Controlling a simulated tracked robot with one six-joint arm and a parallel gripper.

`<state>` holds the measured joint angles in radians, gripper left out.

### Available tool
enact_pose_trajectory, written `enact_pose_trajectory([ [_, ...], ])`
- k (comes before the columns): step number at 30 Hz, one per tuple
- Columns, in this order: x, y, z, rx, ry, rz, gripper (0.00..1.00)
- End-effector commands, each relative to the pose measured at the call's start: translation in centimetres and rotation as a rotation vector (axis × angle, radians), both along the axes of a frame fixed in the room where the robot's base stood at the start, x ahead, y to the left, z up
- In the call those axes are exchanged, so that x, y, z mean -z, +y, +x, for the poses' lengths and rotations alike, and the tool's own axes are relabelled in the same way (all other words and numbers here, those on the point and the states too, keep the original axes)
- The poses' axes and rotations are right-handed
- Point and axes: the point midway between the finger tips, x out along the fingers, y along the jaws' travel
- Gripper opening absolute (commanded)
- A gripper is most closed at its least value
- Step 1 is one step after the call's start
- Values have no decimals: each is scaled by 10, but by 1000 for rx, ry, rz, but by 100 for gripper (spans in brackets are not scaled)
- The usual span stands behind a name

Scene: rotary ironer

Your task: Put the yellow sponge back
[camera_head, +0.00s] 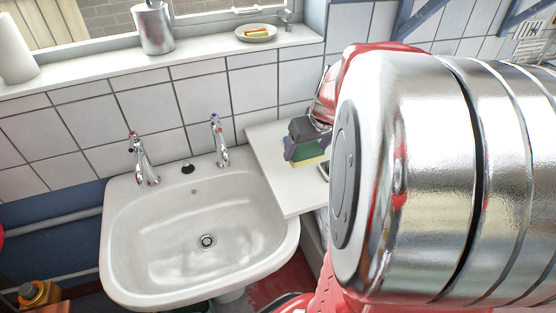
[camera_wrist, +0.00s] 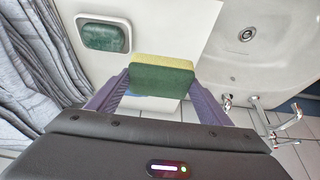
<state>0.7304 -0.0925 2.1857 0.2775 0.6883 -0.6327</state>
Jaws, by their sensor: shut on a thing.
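The yellow sponge (camera_wrist: 163,78) has a yellow layer and a dark green layer. My gripper (camera_wrist: 163,84) is shut on it, with the purple fingers on either side. In the head view the sponge (camera_head: 311,161) is over the white counter beside the basin, partly hidden by my gripper (camera_head: 305,148). I cannot tell whether it touches the counter. A white dish (camera_wrist: 102,36) with a green pad or soap bar in it lies on the counter in the wrist view, apart from the sponge.
The white basin (camera_head: 160,255) with two taps (camera_head: 143,162) adjoins the counter (camera_head: 292,196). The window sill above holds a small dish (camera_head: 256,37) with yellow and red items, and a metal canister (camera_head: 153,30). Grey curtain-like fabric (camera_wrist: 30,60) hangs at the left in the wrist view.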

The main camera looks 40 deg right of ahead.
Motion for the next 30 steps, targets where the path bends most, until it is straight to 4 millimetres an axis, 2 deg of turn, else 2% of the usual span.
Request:
enact_pose_trajectory([
  [12,56,-1,-1,5,2,3,44],
  [25,64,-2,-1,5,1,1,44],
  [30,83,-1,-2,5,3,3,44],
])
